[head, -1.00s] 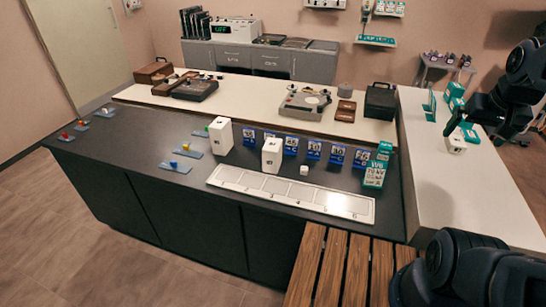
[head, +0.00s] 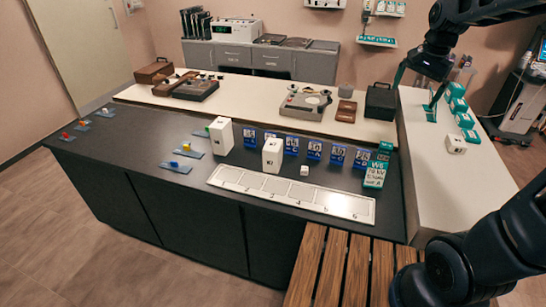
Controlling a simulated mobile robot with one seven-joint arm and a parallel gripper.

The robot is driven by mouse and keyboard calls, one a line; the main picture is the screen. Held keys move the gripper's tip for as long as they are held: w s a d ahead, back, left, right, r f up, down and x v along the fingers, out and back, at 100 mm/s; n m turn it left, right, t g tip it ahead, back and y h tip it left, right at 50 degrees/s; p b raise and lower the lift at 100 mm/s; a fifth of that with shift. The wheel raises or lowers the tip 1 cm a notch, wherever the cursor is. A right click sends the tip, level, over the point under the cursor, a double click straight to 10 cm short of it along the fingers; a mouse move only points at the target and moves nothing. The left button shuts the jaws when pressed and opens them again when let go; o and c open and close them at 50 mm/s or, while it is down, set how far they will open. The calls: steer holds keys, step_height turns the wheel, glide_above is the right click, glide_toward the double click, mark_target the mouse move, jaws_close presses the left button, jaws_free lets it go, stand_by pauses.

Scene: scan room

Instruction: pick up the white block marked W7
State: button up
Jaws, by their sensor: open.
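Several white blocks are in the head view, and their marks are too small to read, so I cannot tell which is W7. A small white cube (head: 304,170) sits on the dark counter behind the slotted white tray. Two taller white blocks stand to its left, one farther back (head: 222,136) and one nearer (head: 272,156). Another white block (head: 456,144) with a dark mark lies on the right-hand white counter. My gripper (head: 418,92) is open and empty, pointing down above the far end of that counter, up and left of this block.
A white tray (head: 290,194) lies along the dark counter's front. Blue numbered cards (head: 314,150) and a teal-and-white box (head: 375,172) stand behind it. Teal boxes (head: 458,104) line the right counter. A dark case (head: 380,101) stands near my gripper. The right counter's front is clear.

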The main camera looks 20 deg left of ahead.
steer(key=w+a+f+m+g, duration=0.1)
steer(key=w+a+f+m, duration=0.15)
steer(key=a, duration=0.35)
steer(key=w+a+f+m, duration=0.1)
steer(key=w+a+f, duration=0.1)
steer(key=w+a, duration=0.3)
steer(key=m+h, duration=0.6)
steer(key=m, duration=0.2)
glide_above(269, 144)
steer(key=a, duration=0.2)
step_height(269, 144, down, 22)
steer(key=shift+n, duration=0.25)
steer(key=x, duration=0.4)
steer(key=shift+f, duration=0.2)
steer(key=shift+x, duration=2.65)
steer(key=shift+w+d+r, duration=0.1)
steer(key=shift+d, duration=0.1)
steer(key=c, duration=1.2)
steer(key=shift+y, duration=0.3)
steer(key=shift+c, duration=0.7)
steer(key=shift+r, duration=0.15)
